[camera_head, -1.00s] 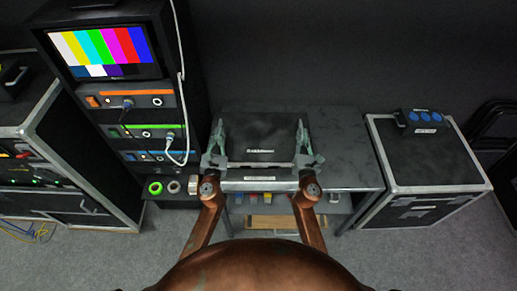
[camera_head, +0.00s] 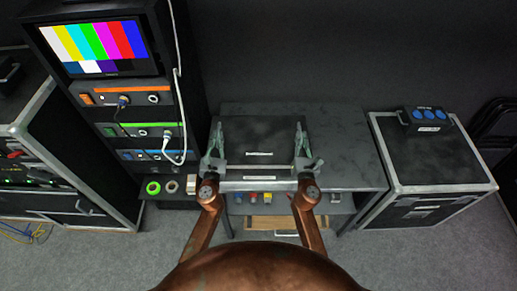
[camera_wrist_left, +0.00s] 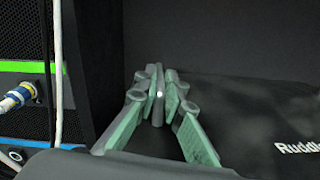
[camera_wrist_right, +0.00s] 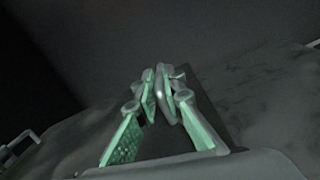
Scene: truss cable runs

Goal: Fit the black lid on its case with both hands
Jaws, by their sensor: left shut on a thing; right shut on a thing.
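The black lid (camera_head: 260,135) lies broad and flat over the table in the head view, with white lettering near its front edge. My left gripper (camera_head: 217,135) is shut on its left edge, and my right gripper (camera_head: 300,135) is shut on its right edge. In the left wrist view the fingers (camera_wrist_left: 158,88) close at the lid's side, with part of the lettering at right. The right wrist fingers (camera_wrist_right: 162,88) are also closed together. The case (camera_head: 280,172) is mostly hidden under the lid; I cannot tell whether they touch.
The grey table (camera_head: 350,160) has bare room right of the lid. A rack with a colour-bar monitor (camera_head: 95,45) and cables stands close at left. A flight case (camera_head: 430,165) stands at right.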

